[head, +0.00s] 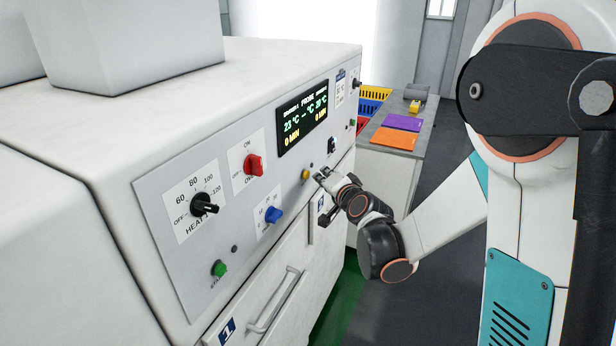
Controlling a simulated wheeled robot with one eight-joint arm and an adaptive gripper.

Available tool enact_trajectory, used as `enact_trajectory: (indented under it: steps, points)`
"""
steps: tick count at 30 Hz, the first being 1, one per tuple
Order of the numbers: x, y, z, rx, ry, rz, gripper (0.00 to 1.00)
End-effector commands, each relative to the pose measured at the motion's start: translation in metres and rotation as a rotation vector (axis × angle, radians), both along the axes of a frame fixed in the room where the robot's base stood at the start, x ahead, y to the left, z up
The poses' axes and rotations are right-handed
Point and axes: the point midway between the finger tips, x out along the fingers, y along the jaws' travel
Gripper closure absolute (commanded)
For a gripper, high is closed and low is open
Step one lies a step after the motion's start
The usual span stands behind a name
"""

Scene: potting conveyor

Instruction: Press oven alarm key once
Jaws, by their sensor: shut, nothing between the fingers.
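The oven's grey control panel (226,157) faces right and toward me. A yellow round button (306,174) sits below the dark display (303,118); no label can be read on it, so I cannot tell whether it is the alarm key. My gripper (321,176) is shut and empty, its tips at the panel just right of the yellow button. I cannot tell whether the tips touch the panel. The display reads 23 °C, 20 °C and 0 MIN.
The panel also has a black heat dial (204,205), a red knob (253,165), a blue knob (273,214) and a green button (219,268). A door handle (275,300) juts out below. A side table (384,158) stands behind, with purple and orange sheets.

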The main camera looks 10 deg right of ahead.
Motion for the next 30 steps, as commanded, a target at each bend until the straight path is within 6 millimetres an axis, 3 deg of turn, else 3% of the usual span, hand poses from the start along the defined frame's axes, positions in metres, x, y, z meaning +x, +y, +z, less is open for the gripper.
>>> enact_trajectory:
  steps: [8, 24, 30]
  points:
    - [0.000, -0.001, 0.000, 0.001, 0.000, 0.000, 1.00]
    - [-0.026, -0.037, -0.001, 0.002, 0.001, -0.002, 1.00]
    - [-0.030, -0.040, 0.000, 0.001, 0.001, 0.001, 1.00]
